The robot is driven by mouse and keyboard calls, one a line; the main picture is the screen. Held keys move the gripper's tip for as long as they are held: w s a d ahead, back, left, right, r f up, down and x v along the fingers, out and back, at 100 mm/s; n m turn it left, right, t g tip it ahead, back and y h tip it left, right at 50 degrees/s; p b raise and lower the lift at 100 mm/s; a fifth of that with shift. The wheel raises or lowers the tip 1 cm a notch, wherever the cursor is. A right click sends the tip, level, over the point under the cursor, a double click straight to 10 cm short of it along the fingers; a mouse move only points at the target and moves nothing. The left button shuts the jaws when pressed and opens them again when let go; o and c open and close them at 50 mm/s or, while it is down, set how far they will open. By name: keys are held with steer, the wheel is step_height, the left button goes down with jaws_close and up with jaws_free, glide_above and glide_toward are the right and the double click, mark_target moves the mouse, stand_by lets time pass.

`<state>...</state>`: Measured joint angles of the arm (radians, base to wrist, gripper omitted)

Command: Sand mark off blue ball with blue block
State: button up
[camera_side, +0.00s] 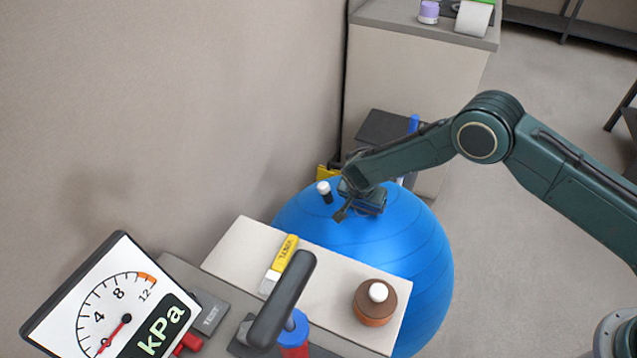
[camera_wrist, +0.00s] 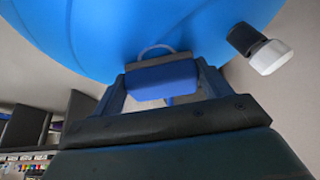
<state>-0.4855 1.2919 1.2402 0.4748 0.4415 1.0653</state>
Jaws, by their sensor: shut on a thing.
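The large blue ball (camera_side: 415,265) stands on the floor behind a light board; its surface fills the top of the wrist view (camera_wrist: 110,35). My gripper (camera_side: 362,203) is at the ball's upper side. In the wrist view, my gripper (camera_wrist: 162,82) is shut on the blue block (camera_wrist: 162,80), with one finger on each side. A dark strip lies along the block's ball-facing edge, at or very near the ball; contact is unclear. A pale curved mark (camera_wrist: 155,48) shows on the ball just beyond the block, partly hidden by it.
A black plug with a white cap (camera_side: 324,190) sticks out of the ball beside my gripper. A pump handle (camera_side: 285,300) and kPa gauge (camera_side: 118,310) stand in front.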

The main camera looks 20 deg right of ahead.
mark_target(361, 215)
steer(key=shift+s, duration=0.1)
steer(key=shift+s+a, duration=1.05)
steer(key=shift+a, duration=0.15)
step_height(361, 215, up, 7)
stand_by(1.0)
stand_by(0.5)
